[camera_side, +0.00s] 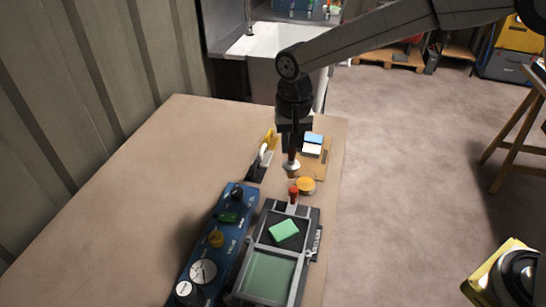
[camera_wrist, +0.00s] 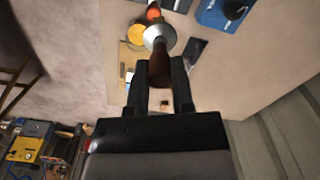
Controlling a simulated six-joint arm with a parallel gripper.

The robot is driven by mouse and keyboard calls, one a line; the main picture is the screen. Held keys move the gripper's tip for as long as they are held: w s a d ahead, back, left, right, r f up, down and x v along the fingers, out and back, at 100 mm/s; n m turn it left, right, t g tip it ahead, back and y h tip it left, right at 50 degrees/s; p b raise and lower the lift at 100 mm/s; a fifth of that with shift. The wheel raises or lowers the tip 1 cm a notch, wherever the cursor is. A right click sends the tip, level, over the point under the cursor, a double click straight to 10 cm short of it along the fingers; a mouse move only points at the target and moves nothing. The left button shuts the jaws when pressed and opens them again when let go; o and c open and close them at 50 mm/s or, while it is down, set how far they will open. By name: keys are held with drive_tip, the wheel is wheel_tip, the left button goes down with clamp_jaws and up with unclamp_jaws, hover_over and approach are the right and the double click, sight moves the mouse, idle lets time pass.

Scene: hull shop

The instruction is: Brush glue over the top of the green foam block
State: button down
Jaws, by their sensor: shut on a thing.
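My gripper (camera_side: 291,150) is shut on a brush (camera_side: 291,166) with a brown handle and a silver collar, pointing down. In the wrist view, the brush handle (camera_wrist: 159,68) sits between the two fingers of my gripper (camera_wrist: 160,64). The bristles are hard to tell from the red-orange thing below the collar. The green foam block (camera_side: 285,231) lies tilted in outline on the dark upper part of a grey framed fixture (camera_side: 246,296). The brush is above and behind the block, apart from it. No glue is discernible on the block's top.
A red knob-like piece (camera_side: 293,190) stands at the fixture's back, just under the brush. An orange round thing (camera_side: 306,186) is beside it. A blue control box (camera_side: 228,217) stands left of the fixture. A yellow-handled tool (camera_side: 266,148) lies behind. The table's left side is clear.

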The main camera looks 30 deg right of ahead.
drive_tip(key=s+a+n, duration=0.5)
drive_tip(key=s+a, duration=0.1)
drive_tip(key=a, duration=0.1)
wheel_tip(320, 180, down, 5)
drive_tip(key=shift+s+a+f, duration=0.1)
drive_tip(key=shift+a, duration=0.05)
drive_tip(key=shift+f, duration=2.15)
drive_tip(key=shift+f, duration=0.25)
idle(0.4)
drive_tip(key=shift+d, duration=0.7)
drive_tip(key=shift+d, duration=0.25)
